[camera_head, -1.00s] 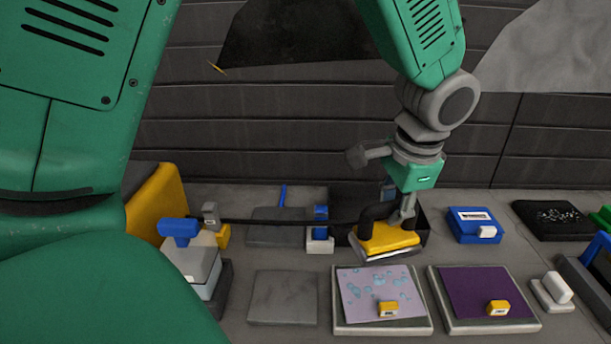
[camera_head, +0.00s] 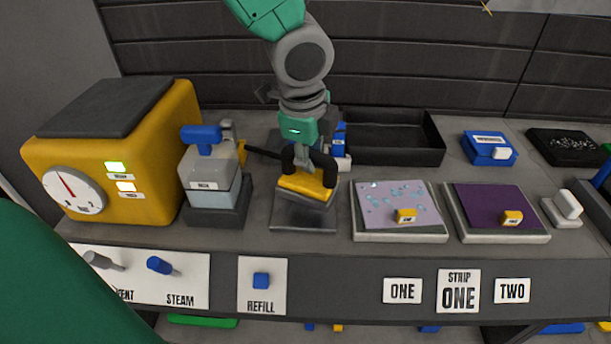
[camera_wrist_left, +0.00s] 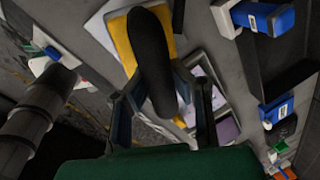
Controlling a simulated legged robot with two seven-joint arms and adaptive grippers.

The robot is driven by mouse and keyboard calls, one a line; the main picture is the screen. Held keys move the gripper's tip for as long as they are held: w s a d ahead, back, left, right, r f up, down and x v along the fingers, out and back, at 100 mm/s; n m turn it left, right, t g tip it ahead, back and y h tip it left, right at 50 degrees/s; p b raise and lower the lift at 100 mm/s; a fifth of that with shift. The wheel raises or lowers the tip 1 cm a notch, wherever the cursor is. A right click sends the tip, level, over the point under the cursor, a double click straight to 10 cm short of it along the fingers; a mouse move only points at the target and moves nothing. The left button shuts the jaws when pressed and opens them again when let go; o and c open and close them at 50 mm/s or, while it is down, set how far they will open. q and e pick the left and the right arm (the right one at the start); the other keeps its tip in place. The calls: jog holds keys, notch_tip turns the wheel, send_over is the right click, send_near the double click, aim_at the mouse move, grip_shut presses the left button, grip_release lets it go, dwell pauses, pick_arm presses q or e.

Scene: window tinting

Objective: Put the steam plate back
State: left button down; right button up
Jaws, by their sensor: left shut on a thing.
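The steam plate (camera_head: 306,188) is a yellow block with a black arched handle and a pale underside. My left gripper (camera_head: 304,160) is shut on its handle from above. The plate is over the back part of a flat grey pad (camera_head: 303,218), left of the lilac panel; I cannot tell whether it touches the pad. In the left wrist view the black handle (camera_wrist_left: 152,60) lies between the fingers, with the yellow plate (camera_wrist_left: 123,42) beyond it. My right gripper is not in view.
A yellow steam machine (camera_head: 125,150) with a dial and a bottle unit (camera_head: 212,180) stand to the left. A dark hose runs to the plate. A lilac panel (camera_head: 385,200) and a purple panel (camera_head: 480,205) lie to the right. An empty black tray (camera_head: 390,150) is behind.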

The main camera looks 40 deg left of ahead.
aim_at(310, 177)
pick_arm(q)
jog(key=shift+f, duration=0.3)
jog(key=shift+s+f, duration=0.1)
jog(key=shift+f, duration=0.25)
jog(key=f, duration=0.1)
jog(key=a+f, duration=0.1)
jog(key=shift+f+b, duration=0.3)
jog(key=shift+b, duration=0.05)
jog(key=shift+a+f, duration=0.2)
jog(key=shift+a, duration=0.15)
jog(key=shift+d, duration=0.2)
jog(key=c, duration=1.7)
grip_release()
jog(key=shift+d, duration=0.2)
jog(key=shift+o, duration=1.1)
jog(key=shift+d, duration=0.35)
jog(key=shift+a+r, duration=0.25)
jog(key=shift+a, duration=0.05)
jog(key=v, duration=0.2)
jog(key=p+v, duration=0.1)
jog(key=v, duration=0.1)
jog(key=shift+a+r, duration=0.15)
jog(key=shift+a, duration=0.15)
jog(key=p+v, duration=0.1)
jog(key=v, duration=0.6)
jog(key=shift+d+r, duration=0.2)
jog(key=shift+d, duration=0.1)
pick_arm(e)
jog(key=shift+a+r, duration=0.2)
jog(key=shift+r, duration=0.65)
